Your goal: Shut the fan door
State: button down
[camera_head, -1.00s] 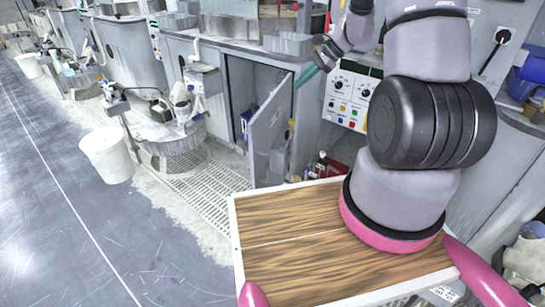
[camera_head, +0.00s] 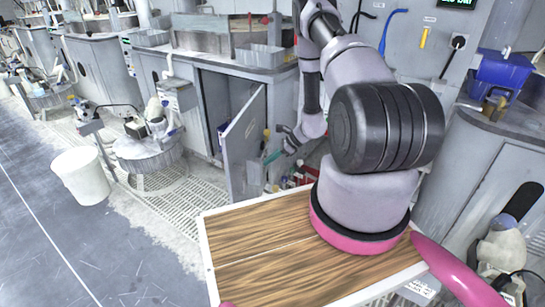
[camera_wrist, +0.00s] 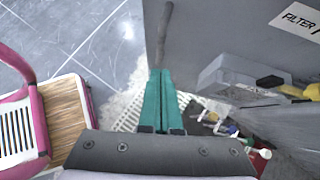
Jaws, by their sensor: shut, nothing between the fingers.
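The fan door (camera_head: 243,148) is a grey panel standing open at the low cabinet in the head view. Its right side is by the cabinet front and its free edge swings out to the left, toward me. My gripper (camera_head: 272,157), with teal fingers, is just right of the door, low along its height. In the wrist view the gripper (camera_wrist: 162,100) has its fingers shut together with nothing between them. A grey surface fills the upper right there, with a dark bar by its left edge. Whether the fingertips touch the door cannot be told.
Bottles and red items (camera_head: 300,172) stand on the floor right of the door. The wrist view shows a grey box (camera_wrist: 240,72) and a "FILTER" label (camera_wrist: 300,18). A white bucket (camera_head: 82,175) stands on open floor at the left.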

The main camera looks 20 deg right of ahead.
jog(key=w+a+f, duration=0.3)
jog(key=a, duration=0.3)
jog(key=shift+a+f, duration=0.15)
jog(key=shift+a, duration=0.25)
